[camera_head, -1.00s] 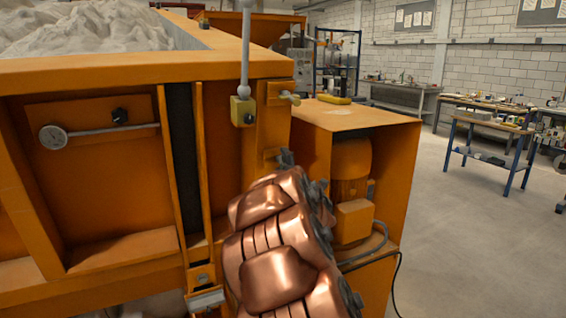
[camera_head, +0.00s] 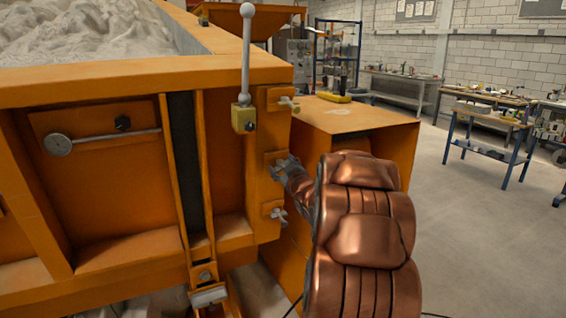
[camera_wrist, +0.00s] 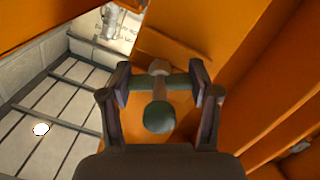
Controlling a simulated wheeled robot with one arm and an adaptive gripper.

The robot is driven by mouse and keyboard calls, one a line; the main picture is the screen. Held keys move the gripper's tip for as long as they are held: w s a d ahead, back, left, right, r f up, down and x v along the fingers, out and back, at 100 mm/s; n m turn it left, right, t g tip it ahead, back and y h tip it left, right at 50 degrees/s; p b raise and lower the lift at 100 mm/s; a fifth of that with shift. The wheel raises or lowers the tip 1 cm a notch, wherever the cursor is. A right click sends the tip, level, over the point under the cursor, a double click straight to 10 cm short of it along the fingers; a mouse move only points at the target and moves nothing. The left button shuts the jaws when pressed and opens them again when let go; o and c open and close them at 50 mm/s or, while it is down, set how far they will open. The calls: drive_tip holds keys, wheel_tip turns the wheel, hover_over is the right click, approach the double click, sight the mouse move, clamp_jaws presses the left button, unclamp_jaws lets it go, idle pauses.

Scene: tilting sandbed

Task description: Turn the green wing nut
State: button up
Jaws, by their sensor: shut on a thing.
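The green wing nut (camera_wrist: 160,117) shows in the wrist view as a dark green rounded end with a crosswise bar, in front of an orange surface. My gripper (camera_wrist: 159,85) has one finger on each side of it and is shut on the crosswise bar. In the head view my gripper (camera_head: 280,167) is at the middle plate on the orange box's corner post. It hides the nut there.
A yellowish wing nut (camera_head: 288,103) sits above on the same post, and a grey one (camera_head: 279,214) below. A ball-topped lever (camera_head: 246,60) stands just left. An orange cabinet (camera_head: 350,118) is close on the right. Open floor (camera_head: 480,230) lies farther right.

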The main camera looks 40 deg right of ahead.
drive_tip(key=shift+m+y+p, duration=0.5)
drive_tip(key=shift+m+p, duration=0.6)
drive_tip(key=shift+m, duration=0.5)
drive_tip(key=shift+f, duration=0.1)
drive_tip(key=o, duration=1.2)
drive_tip(key=shift+c, duration=0.2)
drive_tip(key=v, duration=1.2)
drive_tip(key=shift+d, duration=0.1)
